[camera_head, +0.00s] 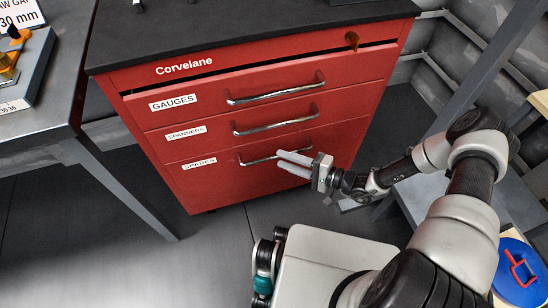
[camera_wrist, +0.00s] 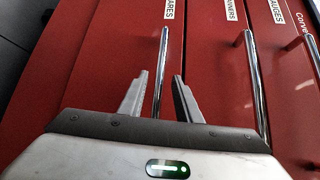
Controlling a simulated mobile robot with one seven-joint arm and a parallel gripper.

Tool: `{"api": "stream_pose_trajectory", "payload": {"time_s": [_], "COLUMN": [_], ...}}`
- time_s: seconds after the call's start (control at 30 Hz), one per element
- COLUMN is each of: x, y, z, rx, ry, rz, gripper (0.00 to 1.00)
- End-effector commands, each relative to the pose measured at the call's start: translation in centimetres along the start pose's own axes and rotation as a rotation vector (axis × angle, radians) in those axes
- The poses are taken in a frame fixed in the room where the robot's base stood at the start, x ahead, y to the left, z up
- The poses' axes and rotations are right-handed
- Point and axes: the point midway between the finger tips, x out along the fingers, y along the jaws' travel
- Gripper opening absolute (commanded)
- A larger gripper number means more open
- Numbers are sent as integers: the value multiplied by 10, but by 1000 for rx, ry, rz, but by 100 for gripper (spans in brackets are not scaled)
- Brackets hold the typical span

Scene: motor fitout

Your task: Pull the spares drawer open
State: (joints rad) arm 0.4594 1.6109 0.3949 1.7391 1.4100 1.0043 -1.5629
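The spares drawer (camera_head: 226,184) is the lowest drawer of a red cabinet and appears shut. Its label reads SPARES, and its front also shows in the wrist view (camera_wrist: 112,45). Its silver bar handle (camera_head: 258,160) is partly hidden by my gripper (camera_head: 279,159) in the head view. In the wrist view, the handle (camera_wrist: 163,50) runs between the two separated fingers of my gripper (camera_wrist: 160,78). The gripper is open, with a visible gap on each side of the bar. I cannot tell exactly how deep the bar sits between the fingers.
Above are the spanners drawer (camera_head: 205,138) and gauges drawer (camera_head: 203,102), both appearing shut, with similar protruding handles. A grey workbench (camera_head: 62,92) stands left, with a leg near the cabinet. Floor before the cabinet's left is clear.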

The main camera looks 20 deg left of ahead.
Motion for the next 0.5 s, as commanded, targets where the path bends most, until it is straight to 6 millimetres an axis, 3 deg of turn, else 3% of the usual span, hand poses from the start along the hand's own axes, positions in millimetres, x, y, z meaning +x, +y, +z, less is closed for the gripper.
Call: {"api": "stream_pose_trajectory", "payload": {"time_s": [0.2, 0.5], "x": [35, 47], "y": [1, 0], "z": [0, 0], "rx": [-2, -1], "ry": [-1, 0], "rz": [0, 0], "gripper": [31, 31]}}
